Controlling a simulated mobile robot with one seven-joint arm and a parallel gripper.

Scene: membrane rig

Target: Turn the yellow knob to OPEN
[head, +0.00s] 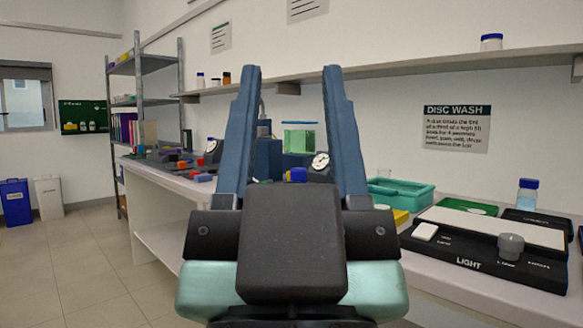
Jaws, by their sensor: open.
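My gripper (290,70) fills the middle of the head view. Its two long blue fingers stand wide apart, with nothing held between them. I cannot make out a yellow knob or an OPEN mark. Between and behind the fingers, the bench carries a rig with a blue knob (298,174), a round white gauge (320,161) and a clear vessel of green liquid (299,138). My gripper hides much of the rig's lower part. A yellow piece (401,217) shows partly at the right of my gripper, but I cannot tell what it is.
A teal tray (405,194) stands right of the rig. Further right are a black LIGHT panel (480,262) with a grey knob (511,245) and a blue-capped bottle (527,195). Red and blue pieces (203,177) lie on the left bench.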

